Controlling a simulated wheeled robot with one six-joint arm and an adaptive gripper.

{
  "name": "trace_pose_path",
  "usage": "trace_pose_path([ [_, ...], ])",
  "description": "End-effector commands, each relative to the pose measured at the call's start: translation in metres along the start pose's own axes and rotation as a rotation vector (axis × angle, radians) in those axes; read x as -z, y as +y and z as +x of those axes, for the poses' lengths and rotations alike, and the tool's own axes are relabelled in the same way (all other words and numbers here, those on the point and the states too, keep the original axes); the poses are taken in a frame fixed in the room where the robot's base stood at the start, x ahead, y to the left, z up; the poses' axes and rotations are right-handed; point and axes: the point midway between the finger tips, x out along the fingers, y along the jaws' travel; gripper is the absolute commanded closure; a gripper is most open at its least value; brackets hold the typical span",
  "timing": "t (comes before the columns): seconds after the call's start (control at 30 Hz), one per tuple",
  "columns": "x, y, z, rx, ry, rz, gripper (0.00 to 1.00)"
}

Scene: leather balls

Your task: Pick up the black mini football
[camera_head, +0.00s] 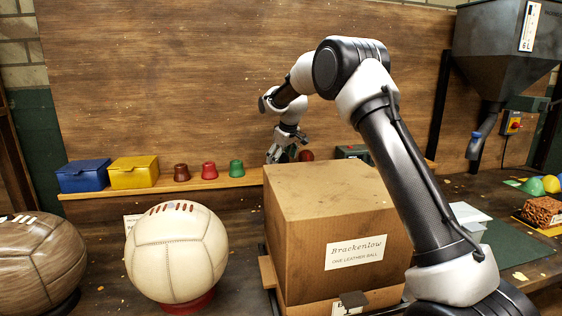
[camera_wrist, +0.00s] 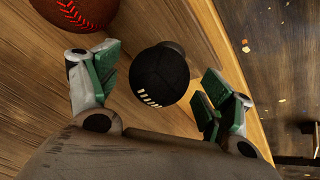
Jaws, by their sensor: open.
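The black mini football (camera_wrist: 158,80) shows in the wrist view, dark and round with a row of white lacing on its lower left. It rests on or just above a wooden surface and lies between the green pads of my gripper (camera_wrist: 160,74). The pads are spread, one on each side, with a visible gap on both sides of the ball. In the head view my gripper (camera_head: 282,152) is low over the wooden shelf (camera_head: 240,181), behind the cardboard box. The black ball cannot be clearly made out there.
A dark red stitched ball (camera_wrist: 80,12) lies close to the left finger. The large cardboard box (camera_head: 310,205) stands in front of the shelf. Blue (camera_head: 83,176) and yellow (camera_head: 133,172) boxes and several small cups stand left along the shelf. A wooden wall (camera_head: 200,70) rises behind.

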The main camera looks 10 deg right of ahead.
Motion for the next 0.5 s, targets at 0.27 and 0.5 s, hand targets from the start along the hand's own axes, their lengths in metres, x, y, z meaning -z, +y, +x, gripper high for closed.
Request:
trace_pose_path([
  [0.27,0.0001,0.0003,0.0095,0.0,0.002,0.0,0.19],
  [0.5,0.0,0.0003,0.0093,0.0,0.001,0.0,0.61],
])
